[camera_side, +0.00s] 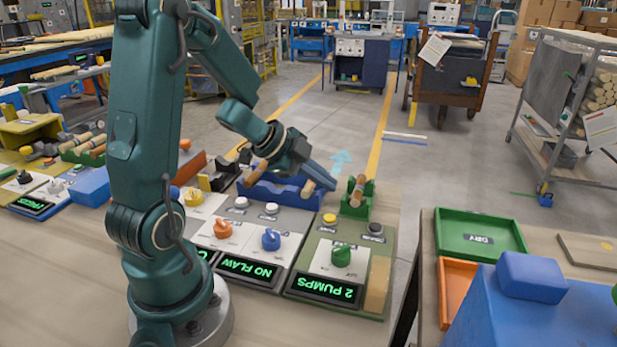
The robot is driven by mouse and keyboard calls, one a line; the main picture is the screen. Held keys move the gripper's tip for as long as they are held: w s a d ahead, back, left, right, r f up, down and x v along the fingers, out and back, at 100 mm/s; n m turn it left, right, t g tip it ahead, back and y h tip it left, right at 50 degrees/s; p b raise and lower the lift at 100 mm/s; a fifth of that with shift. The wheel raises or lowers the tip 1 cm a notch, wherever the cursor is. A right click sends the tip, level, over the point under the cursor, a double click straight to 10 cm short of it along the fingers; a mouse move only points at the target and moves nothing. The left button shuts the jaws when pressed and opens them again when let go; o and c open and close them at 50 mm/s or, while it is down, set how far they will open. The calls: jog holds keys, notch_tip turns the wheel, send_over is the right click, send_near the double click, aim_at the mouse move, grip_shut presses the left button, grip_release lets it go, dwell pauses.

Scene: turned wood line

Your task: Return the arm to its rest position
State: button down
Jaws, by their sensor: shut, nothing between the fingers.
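My teal arm reaches from its base at the lower left over the work table. My gripper (328,183) is shut and empty, low over the right end of a blue cradle (282,195). A turned wood piece (255,173) leans at the cradle's left end, and another wood end (308,189) shows beside the gripper. I cannot tell whether the gripper touches the cradle or the wood. To the right, a green cradle (355,208) holds a turned wood piece (357,189) apart from the gripper.
A green tray marked DRY (478,238), an orange tray (456,285) and a blue box (525,310) occupy the right table. Open floor lies behind.

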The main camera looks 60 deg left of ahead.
jog(key=shift+w+d+r, duration=0.15)
jog(key=shift+d, duration=0.15)
jog(key=d+r+n+t+y, duration=0.2)
jog(key=d+r, duration=0.1)
jog(key=r, duration=0.4)
jog(key=d+r+n+t+y, duration=0.2)
jog(key=d+r+t, duration=0.1)
jog(key=r, duration=0.5)
jog(key=s+d+f+n+g+h, duration=0.1)
jog(key=s+d+f+n+g, duration=0.2)
jog(key=s, duration=0.4)
jog(key=s+d+f+n+g+h, duration=0.1)
jog(key=s+d+f+n+g, duration=0.2)
jog(key=s, duration=0.4)
notch_tip(320, 180, down, 2)
jog(key=shift+s+d+f+n+g+h, duration=0.2)
jog(key=shift+s+d+n+g+h, duration=0.15)
jog(key=shift+d+g, duration=0.6)
jog(key=shift+a+g, duration=0.25)
jog(key=shift+a, duration=0.05)
